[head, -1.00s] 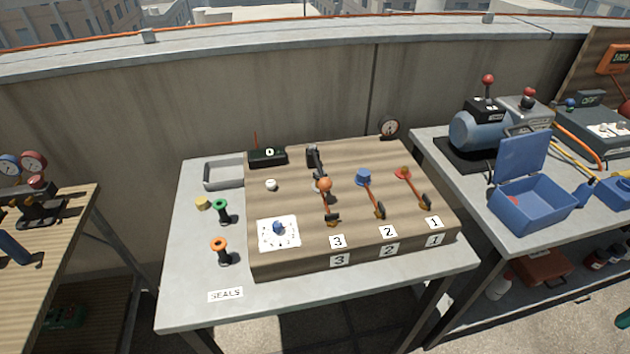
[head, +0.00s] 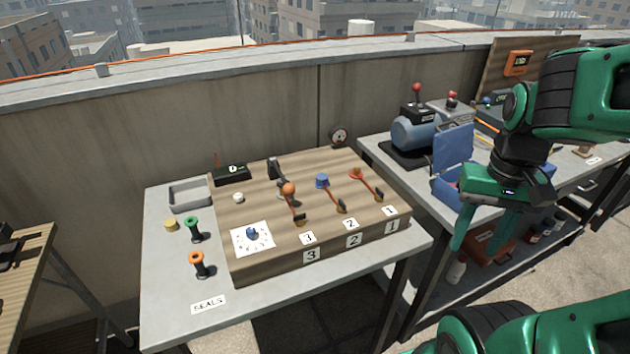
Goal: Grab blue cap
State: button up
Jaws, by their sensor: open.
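The blue cap (head: 322,181) sits at the back end of the middle lane on the wooden board (head: 240,272), behind the number 2 labels. An orange lever with a dark end lies in front of it. An orange ball-shaped cap (head: 289,189) is to its left and a red-orange cap (head: 356,173) to its right. My green gripper (head: 483,238) is open and empty, pointing down. It is well to the right of the blue cap, in front of the right-hand bench, with clear space between them.
A blue knob (head: 252,234) sits on a white dial card. Green (head: 193,229) and orange (head: 198,263) spools and a grey tray (head: 189,195) are at the left. A compressor (head: 415,136) stands right. My arm partly hides a blue box.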

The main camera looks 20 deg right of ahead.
aim_at(322, 179)
jog(key=z, duration=0.6)
jog(key=k, duration=0.5)
jog(key=z, duration=0.2)
